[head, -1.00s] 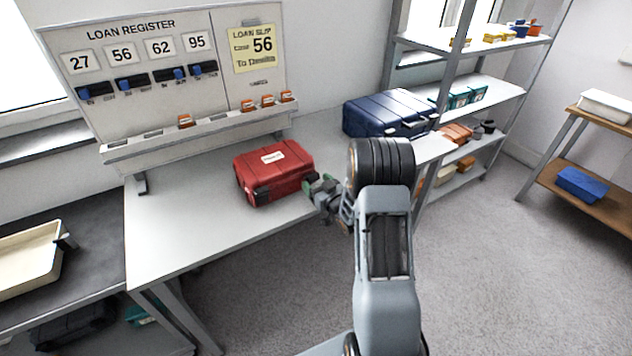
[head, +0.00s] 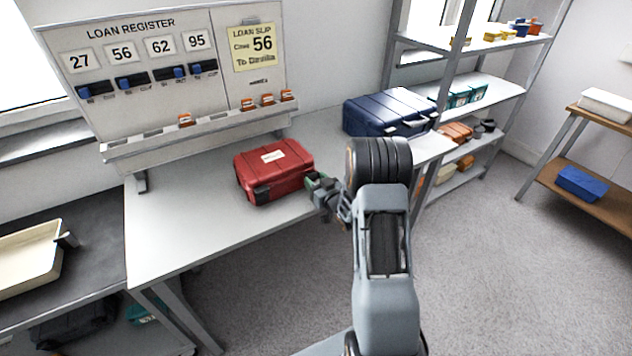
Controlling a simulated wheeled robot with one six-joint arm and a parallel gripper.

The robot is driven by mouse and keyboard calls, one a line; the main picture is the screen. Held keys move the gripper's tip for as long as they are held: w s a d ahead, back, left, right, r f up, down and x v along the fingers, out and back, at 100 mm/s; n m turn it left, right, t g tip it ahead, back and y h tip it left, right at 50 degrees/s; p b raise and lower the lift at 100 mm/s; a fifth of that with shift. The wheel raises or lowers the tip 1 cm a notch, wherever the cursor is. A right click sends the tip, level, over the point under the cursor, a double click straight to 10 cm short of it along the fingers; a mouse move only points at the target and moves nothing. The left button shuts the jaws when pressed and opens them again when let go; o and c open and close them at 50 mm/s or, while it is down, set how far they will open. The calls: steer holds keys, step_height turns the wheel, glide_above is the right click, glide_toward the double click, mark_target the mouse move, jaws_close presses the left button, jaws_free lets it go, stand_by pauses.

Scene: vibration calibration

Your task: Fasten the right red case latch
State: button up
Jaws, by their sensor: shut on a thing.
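The red case (head: 272,171) lies on the grey table with its lid down and a white label on top. Its left front latch (head: 262,193) shows as a dark patch on the front. My gripper (head: 313,184) is at the case's right front corner, shut on the right latch, with its green fingers against the case. The right latch is mostly hidden by the fingers, so its exact position cannot be made out.
A blue case (head: 388,111) stands farther back right on the table (head: 180,235). The loan register board (head: 165,75) stands behind the red case. A shelf unit (head: 490,92) is at the right. The table left of the red case is clear.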

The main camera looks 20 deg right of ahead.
steer(key=shift+r+g+p, duration=0.6)
steer(key=shift+g+p, duration=0.2)
steer(key=shift+p, duration=0.4)
steer(key=g+p, duration=0.1)
steer(key=p, duration=0.1)
steer(key=r+g+p, duration=0.1)
steer(key=g+p, duration=0.1)
steer(key=shift+w+r+h+p, duration=0.1)
steer(key=shift+w+h+p, duration=0.1)
steer(key=shift+h+p, duration=0.2)
steer(key=g+p, duration=0.1)
steer(key=p, duration=0.1)
steer(key=g+p, duration=0.1)
steer(key=p, duration=0.1)
steer(key=shift+w+r, duration=0.2)
steer(key=shift+w, duration=0.05)
steer(key=shift+g+p, duration=0.5)
steer(key=shift+p, duration=0.35)
steer(key=shift+f, duration=0.2)
steer(key=o, duration=0.9)
steer(key=shift+w, duration=0.1)
steer(key=v, duration=1.3)
steer(key=shift+s+a+r+p, duration=0.2)
steer(key=shift+s+r+p, duration=0.05)
steer(key=shift+r+p, duration=0.15)
